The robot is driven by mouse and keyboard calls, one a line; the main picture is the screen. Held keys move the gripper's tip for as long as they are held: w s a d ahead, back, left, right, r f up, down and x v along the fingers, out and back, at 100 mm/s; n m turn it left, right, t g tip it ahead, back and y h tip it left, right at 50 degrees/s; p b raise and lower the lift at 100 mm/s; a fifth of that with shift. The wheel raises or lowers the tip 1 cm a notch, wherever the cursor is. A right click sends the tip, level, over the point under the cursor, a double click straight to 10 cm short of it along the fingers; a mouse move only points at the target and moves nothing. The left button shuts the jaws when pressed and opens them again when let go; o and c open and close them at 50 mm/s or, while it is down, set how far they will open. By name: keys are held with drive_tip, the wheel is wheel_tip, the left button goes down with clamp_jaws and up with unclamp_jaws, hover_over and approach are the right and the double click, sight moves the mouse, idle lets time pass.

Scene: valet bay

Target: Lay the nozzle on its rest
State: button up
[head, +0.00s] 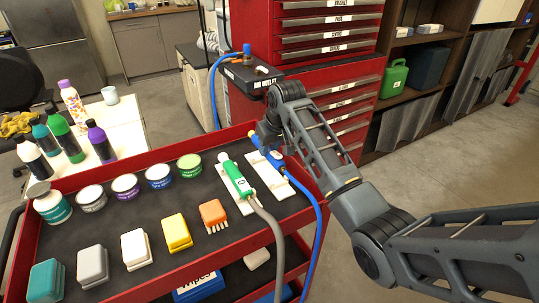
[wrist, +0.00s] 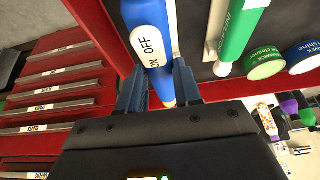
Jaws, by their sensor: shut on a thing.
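The blue nozzle (head: 267,154) is in my gripper (head: 265,139) at the far right end of the red cart's top. In the wrist view the nozzle (wrist: 147,32) shows a white ON/OFF label, and the two fingers of my gripper (wrist: 160,92) are closed on either side of its body. A white rest (head: 283,188) lies under and along the nozzle. Its edge shows beside the nozzle in the wrist view. I cannot tell whether the nozzle touches it. A blue hose (head: 318,225) hangs from the nozzle over the cart's right edge.
A green tool (head: 236,179) with a grey hose (head: 273,228) lies on a second white rest (head: 223,200) just left. Several round tins and brushes, including an orange brush (head: 213,214), stand further left. A red drawer cabinet (head: 330,60) stands behind.

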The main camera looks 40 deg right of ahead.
sight(269, 159)
drive_tip(key=shift+a+f, duration=0.1)
drive_tip(key=shift+f, duration=1.95)
drive_tip(key=shift+f, duration=0.35)
drive_tip(key=o, duration=1)
drive_tip(key=shift+o, duration=0.2)
drive_tip(key=shift+r+p, duration=0.3)
drive_tip(key=shift+r, duration=0.05)
drive_tip(key=v, duration=1.2)
drive_tip(key=shift+s, duration=0.1)
